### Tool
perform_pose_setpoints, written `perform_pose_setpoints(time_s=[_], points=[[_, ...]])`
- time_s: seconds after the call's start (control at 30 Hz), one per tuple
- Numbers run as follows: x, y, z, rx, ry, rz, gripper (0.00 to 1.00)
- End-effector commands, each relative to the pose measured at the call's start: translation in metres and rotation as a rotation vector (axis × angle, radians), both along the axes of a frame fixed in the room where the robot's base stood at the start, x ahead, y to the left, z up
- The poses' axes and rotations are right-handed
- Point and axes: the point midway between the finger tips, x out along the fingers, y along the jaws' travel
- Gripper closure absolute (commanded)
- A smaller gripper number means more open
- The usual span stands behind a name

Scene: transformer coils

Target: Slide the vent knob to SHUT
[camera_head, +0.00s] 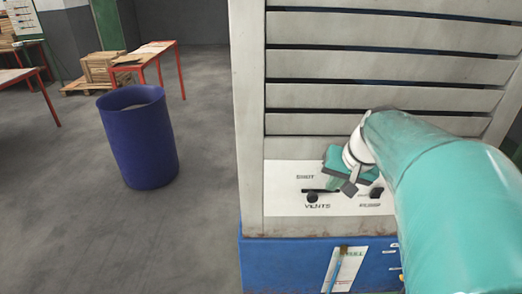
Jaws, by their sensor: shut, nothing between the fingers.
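The vent knob (312,197) is a small dark round knob at a short dark horizontal slot on the white panel (280,200). It sits near the slot's left part, above the word "VENTS". A label that seems to read "SHUT" (305,177) is printed above the slot's left end. My gripper (349,188) is in front of the panel, just right of the knob. Its fingers are shut and empty. I cannot tell whether they touch the panel or the slot's right end, which they partly hide.
A second dark knob (376,193) is right of my gripper, with a small label below. Grey slats (340,97) rise above the panel; a blue base (285,262) with a tag (347,268) is below. A blue bin (140,140) stands left on open floor, near red-legged tables.

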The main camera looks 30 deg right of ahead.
Motion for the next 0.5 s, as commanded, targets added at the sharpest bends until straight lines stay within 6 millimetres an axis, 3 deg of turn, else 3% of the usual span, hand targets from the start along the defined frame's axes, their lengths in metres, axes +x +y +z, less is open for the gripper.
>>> perform_pose_setpoints(time_s=[0.3, 0.5], points=[[-0.021, 0.003, 0.060, -0.002, -0.004, 0.002, 1.00], [-0.032, 0.004, 0.084, -0.001, -0.001, 0.001, 1.00]])
